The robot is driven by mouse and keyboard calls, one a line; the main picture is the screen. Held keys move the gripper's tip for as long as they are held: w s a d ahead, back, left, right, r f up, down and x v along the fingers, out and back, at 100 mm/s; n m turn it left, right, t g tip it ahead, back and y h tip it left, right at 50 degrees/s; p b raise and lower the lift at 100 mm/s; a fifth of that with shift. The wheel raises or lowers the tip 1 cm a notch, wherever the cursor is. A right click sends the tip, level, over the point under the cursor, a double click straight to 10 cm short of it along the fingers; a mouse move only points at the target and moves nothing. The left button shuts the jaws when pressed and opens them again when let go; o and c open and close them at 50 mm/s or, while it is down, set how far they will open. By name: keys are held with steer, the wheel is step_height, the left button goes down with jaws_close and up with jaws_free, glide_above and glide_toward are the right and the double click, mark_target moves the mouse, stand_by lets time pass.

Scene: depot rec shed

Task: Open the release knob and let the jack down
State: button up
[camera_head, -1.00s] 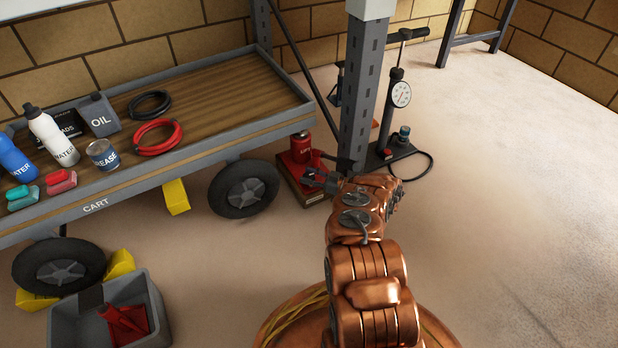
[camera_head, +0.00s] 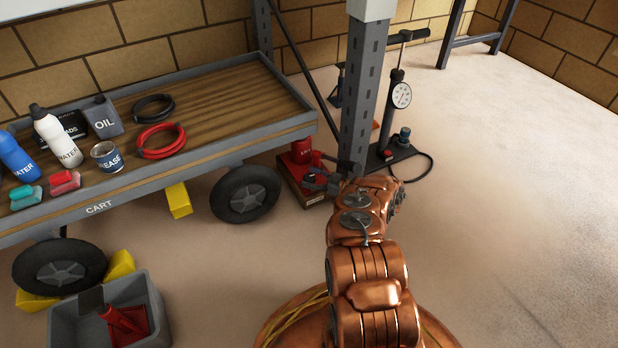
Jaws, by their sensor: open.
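The red jack (camera_head: 301,152) stands on its base under the right end of the cart (camera_head: 240,152). Its body is upright and its top is close to the cart's edge. My gripper (camera_head: 313,179) is low beside the jack's front right side, at the level of its lower body. It is open. The release knob cannot be made out; my gripper covers that part of the jack. The cart's near right wheel (camera_head: 245,193) hangs at or close to the floor; I cannot tell whether it touches.
A blue-grey post (camera_head: 362,95) rises just right of the jack, with a floor pump (camera_head: 398,120) behind it. Bottles, cans and hose coils lie on the cart. Yellow chocks (camera_head: 178,199) and a grey crate (camera_head: 160,312) are at left. Floor at right is clear.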

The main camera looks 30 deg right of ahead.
steer(key=v, duration=1.1)
steer(key=shift+s+d, duration=0.15)
steer(key=shift+s, duration=0.05)
